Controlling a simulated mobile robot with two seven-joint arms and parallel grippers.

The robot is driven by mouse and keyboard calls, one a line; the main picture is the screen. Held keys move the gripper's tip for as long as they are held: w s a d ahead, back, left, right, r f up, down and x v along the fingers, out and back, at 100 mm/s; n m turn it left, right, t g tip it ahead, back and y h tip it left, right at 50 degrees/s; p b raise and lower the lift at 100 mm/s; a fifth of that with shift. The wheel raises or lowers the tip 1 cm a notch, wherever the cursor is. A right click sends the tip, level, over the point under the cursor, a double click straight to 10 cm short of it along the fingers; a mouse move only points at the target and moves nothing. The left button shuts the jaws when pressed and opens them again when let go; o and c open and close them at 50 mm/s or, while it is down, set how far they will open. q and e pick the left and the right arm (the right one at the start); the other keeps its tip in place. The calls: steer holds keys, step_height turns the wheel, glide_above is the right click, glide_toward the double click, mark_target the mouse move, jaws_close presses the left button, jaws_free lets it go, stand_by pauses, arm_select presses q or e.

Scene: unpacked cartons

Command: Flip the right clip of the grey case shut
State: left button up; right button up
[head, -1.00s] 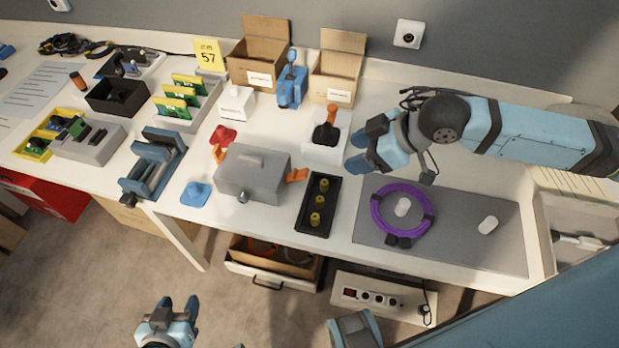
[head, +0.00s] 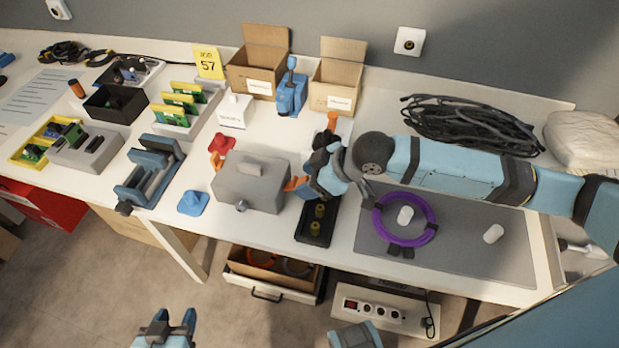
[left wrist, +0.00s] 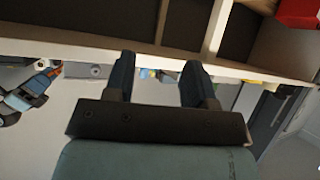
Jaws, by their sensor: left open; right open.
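The grey case (head: 251,183) stands closed on the bench, with a grey handle on its lid and a round grey knob on its front. Its left orange clip (head: 217,158) sticks out at the left side. Its right orange clip (head: 293,184) sticks out at the right side, partly hidden by my right gripper. My right gripper (head: 308,184) is open, right beside that clip; whether it touches cannot be told. My left gripper (head: 176,322) is open and empty, low in front of the bench; its fingers also show in the left wrist view (left wrist: 160,80).
A black tray with brass pieces (head: 302,236) lies under and in front of my right gripper. A purple ring (head: 433,226) lies on the grey mat (head: 470,262). A blue knobbed piece (head: 193,203) and a red one (head: 222,142) flank the case's left side.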

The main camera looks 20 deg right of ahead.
mark_target(298, 182)
steer(key=shift+c, duration=0.4)
